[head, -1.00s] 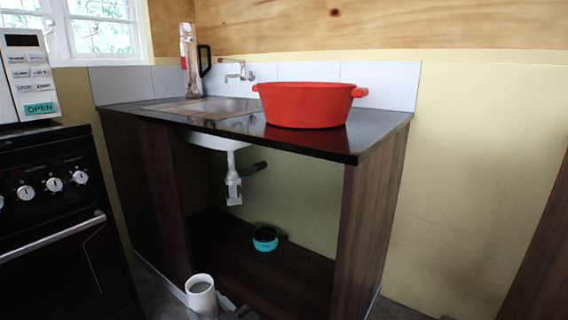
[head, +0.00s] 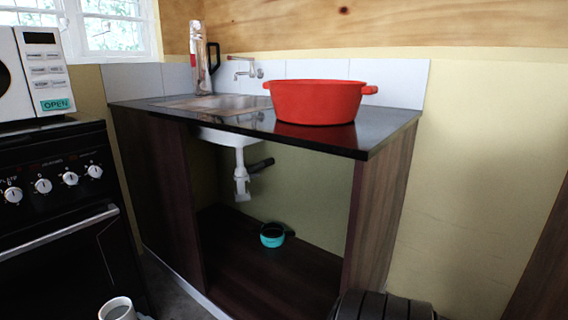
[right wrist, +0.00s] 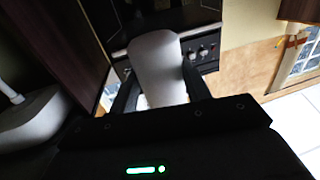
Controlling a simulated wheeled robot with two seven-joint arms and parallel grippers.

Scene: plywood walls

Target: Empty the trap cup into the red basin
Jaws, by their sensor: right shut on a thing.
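The trap cup is a white cylinder (head: 117,309) at the bottom left edge of the head view, its open top showing and its lower part cut off. In the right wrist view the cup (right wrist: 156,62) stands between the two dark fingers of my right gripper (right wrist: 160,92), which is shut on it. What is inside the cup is too dark to tell. The red basin (head: 314,103) sits on the black countertop, right of the sink, apart from the cup. Its inside is hidden by its near wall. My left gripper is not in view.
The countertop (head: 335,146) has a sink at left, with a tap (head: 245,68) and a tall bottle (head: 201,60) behind. A white drain pipe (head: 241,178) hangs below. A teal bowl (head: 271,236) lies on the open cabinet's floor. A black stove (head: 60,190) stands left.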

